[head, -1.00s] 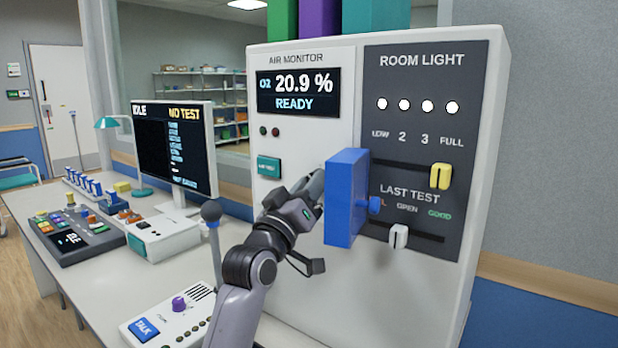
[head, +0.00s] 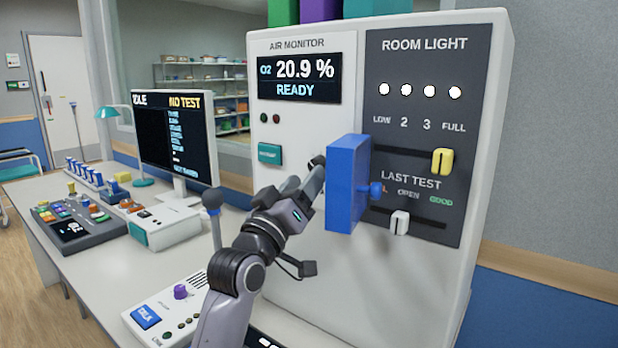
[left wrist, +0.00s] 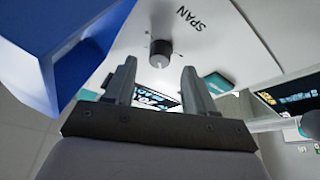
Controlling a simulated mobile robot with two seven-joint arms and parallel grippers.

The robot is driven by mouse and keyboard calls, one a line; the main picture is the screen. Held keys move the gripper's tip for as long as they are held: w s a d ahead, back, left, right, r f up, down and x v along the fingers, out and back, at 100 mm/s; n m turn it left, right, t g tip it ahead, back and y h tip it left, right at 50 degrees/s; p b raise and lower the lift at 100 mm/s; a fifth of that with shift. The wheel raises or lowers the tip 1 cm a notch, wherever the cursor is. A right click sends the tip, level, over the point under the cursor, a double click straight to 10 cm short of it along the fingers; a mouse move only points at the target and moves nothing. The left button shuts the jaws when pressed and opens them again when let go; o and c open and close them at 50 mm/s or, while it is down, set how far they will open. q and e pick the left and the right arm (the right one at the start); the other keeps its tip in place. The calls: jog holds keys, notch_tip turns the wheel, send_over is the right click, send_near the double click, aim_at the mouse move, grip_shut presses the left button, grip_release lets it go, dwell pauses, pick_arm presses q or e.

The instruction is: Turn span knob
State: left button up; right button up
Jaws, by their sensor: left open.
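The span knob (left wrist: 160,53) is a small dark round knob with a lighter face on the white panel, beside the printed word SPAN, in the left wrist view. In the head view a dark bit of it (head: 318,161) seems to show just past my fingertips. My left gripper (left wrist: 158,72) is open and empty, one finger toward each side of the knob in the picture. Whether the tips reach around it I cannot tell. In the head view my left gripper (head: 308,182) is close to the air monitor's front (head: 300,130). My right gripper is not in view.
A blue box-like block (head: 347,185) sticks out from the panel just right of my left gripper, also in the left wrist view (left wrist: 60,45). The room light slider (head: 443,161) is further right. A grey-topped stick (head: 212,200) stands left of my arm.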

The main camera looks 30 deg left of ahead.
pick_arm(q)
jog(key=shift+v, duration=1.9)
